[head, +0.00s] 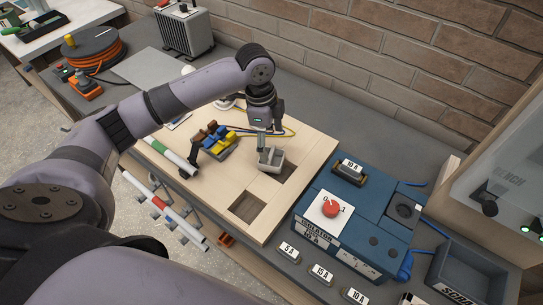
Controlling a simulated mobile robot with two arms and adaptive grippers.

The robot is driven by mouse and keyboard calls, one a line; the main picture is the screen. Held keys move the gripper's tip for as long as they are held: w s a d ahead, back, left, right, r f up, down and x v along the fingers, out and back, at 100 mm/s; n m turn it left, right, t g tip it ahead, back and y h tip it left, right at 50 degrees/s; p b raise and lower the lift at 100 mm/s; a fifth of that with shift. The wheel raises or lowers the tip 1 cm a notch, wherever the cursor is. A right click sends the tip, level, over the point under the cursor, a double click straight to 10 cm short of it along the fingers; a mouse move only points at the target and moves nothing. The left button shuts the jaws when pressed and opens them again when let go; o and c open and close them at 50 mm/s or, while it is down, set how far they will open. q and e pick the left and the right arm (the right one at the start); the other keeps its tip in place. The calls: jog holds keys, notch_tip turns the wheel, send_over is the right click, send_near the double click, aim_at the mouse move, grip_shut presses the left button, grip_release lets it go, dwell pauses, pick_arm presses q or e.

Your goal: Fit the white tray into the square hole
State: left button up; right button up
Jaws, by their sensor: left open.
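The small white tray (276,160) is by the upper-left side of a dark square hole (287,171) in the pale wooden board (318,149). It covers part of that hole; whether it rests on the board or hangs above it I cannot tell. A second dark square hole (247,208) lies nearer in the same board and is uncovered. My left gripper (264,149) points down at the tray, with a finger by its left side. It is open; part of its jaws is hard to make out. My right gripper is out of view.
A blue isolator box (365,212) with a red knob stands right of the board. Yellow and blue clips (215,138) with cables lie left of the tray. A rack of coloured rods (160,207) runs along the front edge. A brick wall (400,60) closes the back.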

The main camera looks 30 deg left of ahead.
aim_at(271, 153)
pick_arm(q)
jog(key=shift+f, duration=0.6)
jog(key=shift+d+f+p, duration=0.1)
jog(key=shift+f+p, duration=0.25)
jog(key=f, duration=0.1)
jog(key=f+p, duration=0.1)
jog(key=f, duration=0.1)
jog(key=shift+d+f, duration=0.2)
jog(key=shift+f, duration=0.55)
jog(key=c, duration=1.3)
jog(key=shift+o, duration=0.2)
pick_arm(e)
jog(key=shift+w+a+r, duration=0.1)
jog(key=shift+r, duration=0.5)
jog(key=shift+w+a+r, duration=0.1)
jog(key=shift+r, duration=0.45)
pick_arm(q)
jog(key=shift+r, duration=0.15)
